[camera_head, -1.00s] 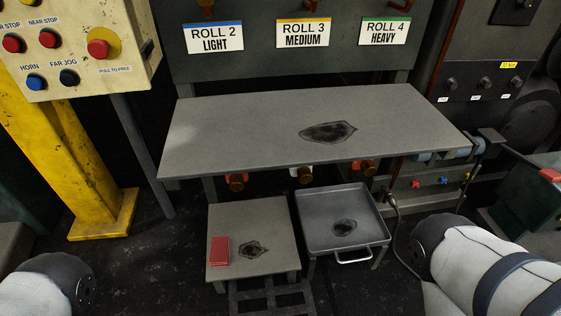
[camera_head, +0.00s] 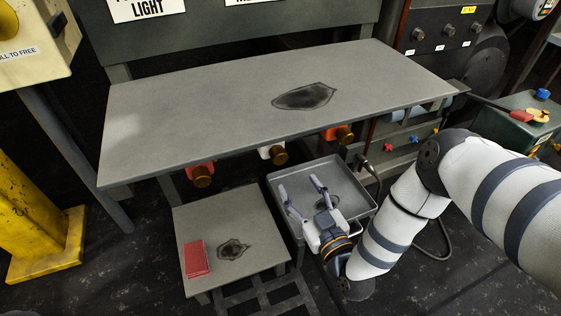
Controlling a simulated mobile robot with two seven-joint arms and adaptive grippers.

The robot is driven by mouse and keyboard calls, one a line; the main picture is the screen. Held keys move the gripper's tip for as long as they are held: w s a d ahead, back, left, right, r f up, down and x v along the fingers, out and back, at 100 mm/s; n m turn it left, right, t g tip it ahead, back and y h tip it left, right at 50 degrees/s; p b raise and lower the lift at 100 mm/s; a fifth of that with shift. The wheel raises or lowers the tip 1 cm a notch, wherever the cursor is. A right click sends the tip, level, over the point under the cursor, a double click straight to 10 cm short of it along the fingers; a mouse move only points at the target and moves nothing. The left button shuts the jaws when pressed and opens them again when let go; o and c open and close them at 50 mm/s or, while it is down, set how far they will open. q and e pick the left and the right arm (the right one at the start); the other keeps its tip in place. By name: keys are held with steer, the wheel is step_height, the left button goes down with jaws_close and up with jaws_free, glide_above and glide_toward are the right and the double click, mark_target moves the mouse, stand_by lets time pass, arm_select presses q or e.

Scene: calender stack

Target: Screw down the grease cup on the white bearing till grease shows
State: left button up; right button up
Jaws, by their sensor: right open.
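The white bearing (camera_head: 267,152) shows under the front edge of the grey table, the middle one of three in a row. Its brass-brown grease cup (camera_head: 280,157) points out toward me; I cannot make out any grease on it. The table edge hides the upper part of the bearing. My right gripper (camera_head: 298,186) is open and empty over the grey tray, its fingers pointing up toward the table edge. It is below and a little right of the white bearing's cup in the picture, apart from it. My left gripper is out of view.
A red bearing (camera_head: 198,172) and an orange-red one (camera_head: 331,133) sit either side, each with a brown cup. The table (camera_head: 200,110) overhangs them. Below stand a grey tray (camera_head: 283,172) and a low stand (camera_head: 200,225) holding a red block (camera_head: 195,259).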

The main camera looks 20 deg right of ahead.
mark_target(281, 159)
steer(key=w+b, duration=0.1)
steer(key=w, duration=0.2)
steer(key=w+b, duration=0.1)
steer(key=w, duration=0.3)
steer(key=w+b, duration=0.2)
steer(key=w, duration=0.1)
steer(key=shift+w+a+f, duration=0.15)
steer(key=shift+w+a, duration=0.2)
steer(key=shift+w, duration=0.4)
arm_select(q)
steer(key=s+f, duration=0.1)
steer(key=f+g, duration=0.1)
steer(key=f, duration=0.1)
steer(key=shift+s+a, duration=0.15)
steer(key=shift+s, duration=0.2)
arm_select(e)
steer(key=c, duration=1.2)
